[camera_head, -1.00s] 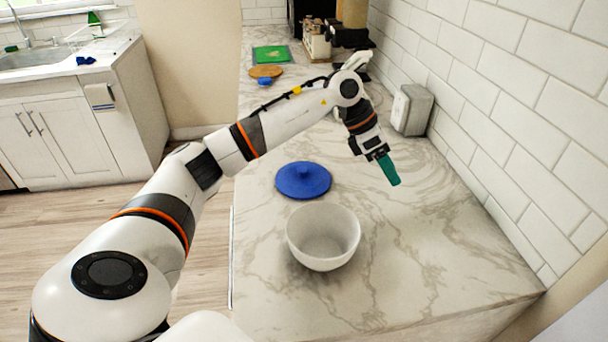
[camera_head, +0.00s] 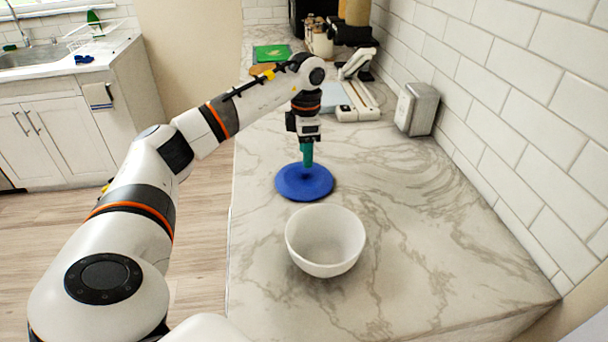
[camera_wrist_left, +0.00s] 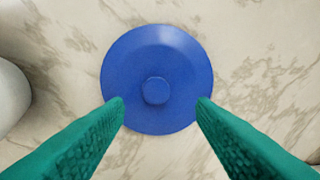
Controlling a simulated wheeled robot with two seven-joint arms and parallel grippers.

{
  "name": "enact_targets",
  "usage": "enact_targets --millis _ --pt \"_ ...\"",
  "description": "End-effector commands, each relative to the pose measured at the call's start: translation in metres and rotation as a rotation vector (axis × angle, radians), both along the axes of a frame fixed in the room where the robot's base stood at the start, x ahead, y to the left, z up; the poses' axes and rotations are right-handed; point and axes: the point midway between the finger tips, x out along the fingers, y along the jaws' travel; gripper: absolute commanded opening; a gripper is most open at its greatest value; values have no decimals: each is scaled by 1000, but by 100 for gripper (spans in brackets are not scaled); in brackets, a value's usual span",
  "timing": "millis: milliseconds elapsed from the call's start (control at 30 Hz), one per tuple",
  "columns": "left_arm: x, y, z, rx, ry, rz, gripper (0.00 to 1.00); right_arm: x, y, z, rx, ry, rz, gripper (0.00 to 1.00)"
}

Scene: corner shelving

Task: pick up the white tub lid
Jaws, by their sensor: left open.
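A round blue lid (camera_head: 291,184) with a small central knob lies flat on the marble counter. The knob (camera_wrist_left: 155,90) shows clearly in the left wrist view, where the lid (camera_wrist_left: 154,52) lies ahead of my fingers. No white lid is in view. A white tub (camera_head: 325,262) stands open on the counter, just nearer than the lid. My left gripper (camera_head: 307,164) points down over the lid. Its green fingers (camera_wrist_left: 160,103) are spread wide on both sides of the knob, with nothing between them. My right gripper is not in view.
A white wall (camera_head: 545,95) runs along the counter's right side, with a grey box (camera_head: 417,108) against it. A white scale-like device (camera_head: 357,100), a green board (camera_head: 272,53) and jars (camera_head: 319,40) stand farther back. The counter (camera_head: 430,235) right of the tub is clear.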

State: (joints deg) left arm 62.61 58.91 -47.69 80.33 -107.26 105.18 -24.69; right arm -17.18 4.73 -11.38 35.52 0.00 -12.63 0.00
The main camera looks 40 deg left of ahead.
Motion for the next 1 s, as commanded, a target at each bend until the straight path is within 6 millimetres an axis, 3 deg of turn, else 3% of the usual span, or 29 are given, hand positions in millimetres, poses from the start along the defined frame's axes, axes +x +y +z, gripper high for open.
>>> enact_targets --millis 233,533,567,833,1000 --pt "-7 0 -36 0 4 0 51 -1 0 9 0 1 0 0" --pt "-7 0 -43 -1 1 0 51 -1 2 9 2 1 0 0" --pt "-7 0 -43 -1 1 0 49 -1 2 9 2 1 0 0" --pt "-7 0 -43 -1 1 -1 5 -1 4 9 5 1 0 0" --pt "-7 0 -43 -1 1 -1 3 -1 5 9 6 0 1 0"
